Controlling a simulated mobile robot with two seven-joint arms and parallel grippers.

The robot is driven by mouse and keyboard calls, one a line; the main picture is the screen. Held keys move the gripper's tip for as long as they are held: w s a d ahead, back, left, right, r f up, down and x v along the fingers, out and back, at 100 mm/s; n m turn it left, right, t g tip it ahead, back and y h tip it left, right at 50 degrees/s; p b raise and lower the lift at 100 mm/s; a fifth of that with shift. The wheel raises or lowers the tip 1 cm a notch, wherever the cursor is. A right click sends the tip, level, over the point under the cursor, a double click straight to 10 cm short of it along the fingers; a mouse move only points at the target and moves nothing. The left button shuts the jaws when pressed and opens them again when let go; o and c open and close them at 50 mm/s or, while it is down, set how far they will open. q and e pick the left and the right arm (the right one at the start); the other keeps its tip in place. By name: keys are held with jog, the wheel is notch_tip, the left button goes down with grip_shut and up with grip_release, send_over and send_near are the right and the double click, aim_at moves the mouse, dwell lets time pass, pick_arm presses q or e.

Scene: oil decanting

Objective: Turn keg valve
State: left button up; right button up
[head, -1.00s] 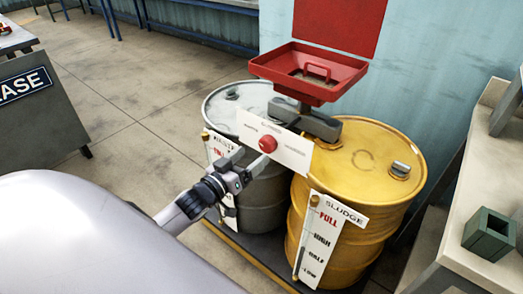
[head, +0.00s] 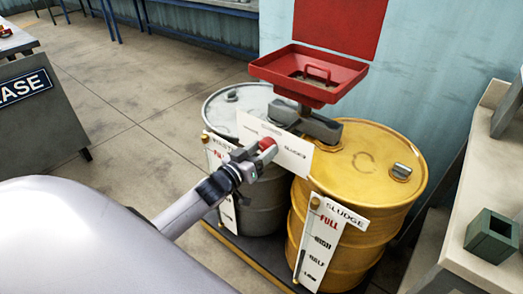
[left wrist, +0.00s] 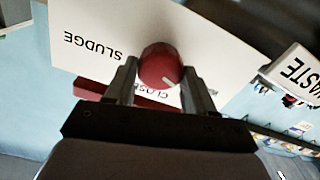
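The valve is a red knob (head: 267,144) on a white plate (head: 294,157) in front of the two drums. In the left wrist view the knob (left wrist: 160,65) shows close up, with a pale mark on its lower right part. The plate (left wrist: 95,25) reads upside down, with "SLUDGE" and part of "CLOSED" visible. My left gripper (head: 259,152) is at the knob. In the left wrist view its fingers (left wrist: 161,80) stand open on either side of the knob, with narrow gaps seeming to show. My right gripper is not in view.
A red tray (head: 270,68) sits above the valve. The grey waste drum (head: 222,102) and yellow sludge drum (head: 375,187) stand behind it, with gauge plates in front.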

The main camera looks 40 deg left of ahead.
pick_arm(q)
jog(key=shift+c, duration=0.3)
jog(key=shift+m, duration=0.3)
jog(key=shift+m+p, duration=0.3)
jog(key=shift+m, duration=0.6)
jog(key=m, duration=0.4)
jog(key=shift+d+m, duration=0.1)
jog(key=shift+m, duration=0.2)
jog(key=m, duration=0.6)
jog(key=shift+m, duration=0.3)
jog(key=o, duration=1)
jog(key=shift+o, duration=0.2)
